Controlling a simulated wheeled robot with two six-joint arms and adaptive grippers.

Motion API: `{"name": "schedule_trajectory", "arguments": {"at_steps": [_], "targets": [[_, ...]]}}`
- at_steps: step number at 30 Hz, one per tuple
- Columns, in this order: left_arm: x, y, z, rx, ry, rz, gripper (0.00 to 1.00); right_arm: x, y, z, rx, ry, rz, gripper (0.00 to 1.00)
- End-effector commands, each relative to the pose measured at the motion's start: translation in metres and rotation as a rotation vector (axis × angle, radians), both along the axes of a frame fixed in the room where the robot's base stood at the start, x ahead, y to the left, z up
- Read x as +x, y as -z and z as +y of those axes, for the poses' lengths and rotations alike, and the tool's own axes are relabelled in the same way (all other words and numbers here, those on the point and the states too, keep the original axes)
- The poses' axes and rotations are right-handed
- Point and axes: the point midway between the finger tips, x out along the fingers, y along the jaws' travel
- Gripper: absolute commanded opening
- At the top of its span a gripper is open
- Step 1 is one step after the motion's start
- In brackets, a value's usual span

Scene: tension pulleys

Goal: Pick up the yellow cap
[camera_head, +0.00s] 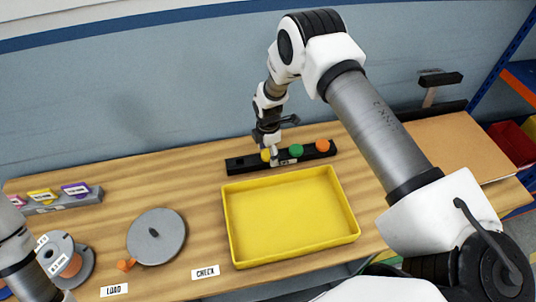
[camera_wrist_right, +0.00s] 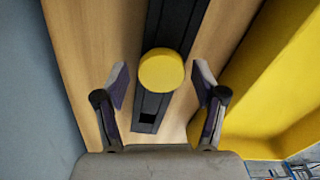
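The yellow cap (camera_head: 265,155) sits at the left end of a black rack (camera_head: 238,164) at the back of the table. In the right wrist view the yellow cap (camera_wrist_right: 162,70) is round and lies between and just beyond the open fingers. My right gripper (camera_head: 271,145) is over the rack's left end, pointing down; in the wrist view its two fingers (camera_wrist_right: 161,90) are spread apart with nothing between them touching the cap. A green cap (camera_head: 296,150) and an orange cap (camera_head: 322,145) sit further right on the rack. My left arm shows at the left edge; its gripper is out of sight.
A yellow tray (camera_head: 229,226) stands just in front of the rack. A grey disc (camera_head: 157,236) and a pulley with an orange hub (camera_head: 72,265) lie at the left. A grey holder with coloured labels (camera_head: 62,203) is behind them.

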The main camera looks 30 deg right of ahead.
Motion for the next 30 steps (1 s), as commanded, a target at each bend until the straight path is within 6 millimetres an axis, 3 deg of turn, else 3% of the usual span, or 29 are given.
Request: {"name": "schedule_trajectory", "arguments": {"at_steps": [1,3,16,24,30], "targets": [[0.0,0.0,0.0,0.0,0.0,0.0,0.0,0.0,0.0,0.0,0.0,0.0,0.0,0.42],[0.0,0.0,0.0,0.0,0.0,0.0,0.0,0.0,0.0,0.0,0.0,0.0,0.0,0.26],[0.0,0.003,0.0,0.0,0.0,0.0,0.0,0.0,-0.003,0.0,0.0,0.0,-0.001,0.26],[0.0,0.021,0.0,0.0,0.0,0.0,0.0,0.001,-0.031,0.0,0.0,0.001,-0.004,0.26],[0.0,0.034,0.0,0.0,0.0,0.0,0.0,-0.03,-0.036,0.03,-0.001,-0.004,0.001,0.26]]}}
